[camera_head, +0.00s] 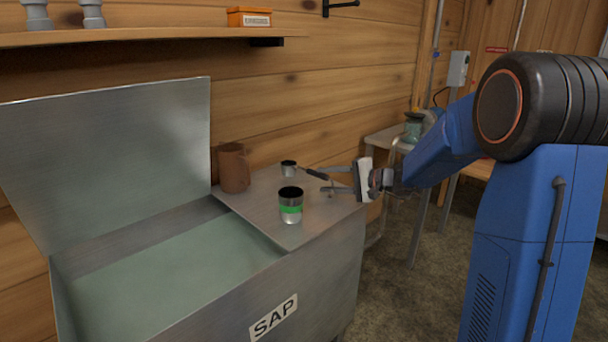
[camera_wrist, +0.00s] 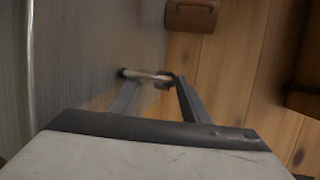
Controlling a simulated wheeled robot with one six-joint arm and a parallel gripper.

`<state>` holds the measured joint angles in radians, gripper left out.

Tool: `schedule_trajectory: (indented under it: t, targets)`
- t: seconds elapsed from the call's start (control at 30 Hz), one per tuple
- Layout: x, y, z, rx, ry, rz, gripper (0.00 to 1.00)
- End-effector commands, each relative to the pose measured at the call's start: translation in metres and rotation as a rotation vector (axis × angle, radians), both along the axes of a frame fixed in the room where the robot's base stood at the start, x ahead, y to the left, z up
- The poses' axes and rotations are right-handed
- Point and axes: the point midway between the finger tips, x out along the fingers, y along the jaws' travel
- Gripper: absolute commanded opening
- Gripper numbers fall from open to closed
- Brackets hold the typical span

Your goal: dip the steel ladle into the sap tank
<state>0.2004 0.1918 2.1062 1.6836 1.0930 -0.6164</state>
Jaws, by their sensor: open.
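The sap tank (camera_head: 330,270) is a grey metal box with a "SAP" label, its lid (camera_head: 120,150) raised and pale green liquid (camera_head: 175,275) showing inside. The steel ladle (camera_head: 288,168), a small metal cup with a dark handle, rests on the tank's flat covered top, handle toward my gripper. My gripper (camera_head: 324,181) is open just right of it, its fingers around or beside the handle's end; I cannot tell if they touch. In the wrist view, a short rod, probably the handle (camera_wrist: 145,74), lies across between the fingertips (camera_wrist: 154,88).
A wooden shelf (camera_head: 150,37) with an orange box (camera_head: 249,17) hangs above. A small table stands beyond my arm.

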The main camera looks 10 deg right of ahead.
Motion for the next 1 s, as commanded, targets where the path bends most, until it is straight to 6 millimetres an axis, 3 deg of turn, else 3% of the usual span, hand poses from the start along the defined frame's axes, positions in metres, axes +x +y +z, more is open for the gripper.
schedule_trajectory:
  t: [0.03,0.2,0.57,1.0]
  targets:
    - [0.000,0.000,-0.001,0.000,0.001,0.000,0.40]
    - [-0.001,0.000,-0.002,-0.001,0.004,0.001,0.00]
    - [-0.001,-0.001,-0.005,-0.005,0.013,-0.001,0.00]
    - [0.000,0.000,0.052,-0.003,0.003,0.000,0.00]
